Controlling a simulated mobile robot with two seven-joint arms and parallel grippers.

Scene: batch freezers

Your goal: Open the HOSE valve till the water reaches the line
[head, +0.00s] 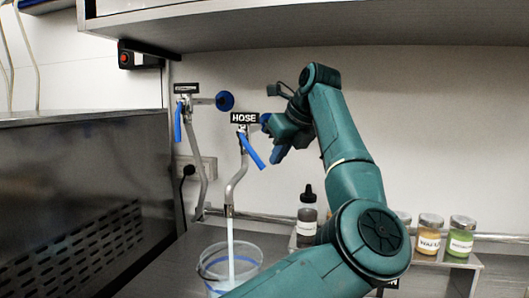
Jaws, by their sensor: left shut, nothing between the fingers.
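The HOSE valve has a black label reading HOSE (244,118) and a blue lever (254,154), which slants down to the right. Its curved metal spout (234,187) points down. A pale stream of water (230,243) runs from it into a clear bucket (256,250). A blue line (214,262) shows on the bucket wall; the water level cannot be made out clearly. My left gripper (277,155) is shut and empty, just right of the blue lever, seemingly apart from it. My arm covers the bucket's lower right. My right gripper is not in view.
A second tap with a hanging blue lever (178,122) stands at left. A dark bottle (307,215) and several labelled jars (461,238) stand on a rack at right. A steel freezer (80,200) fills the left; a shelf (300,25) hangs overhead.

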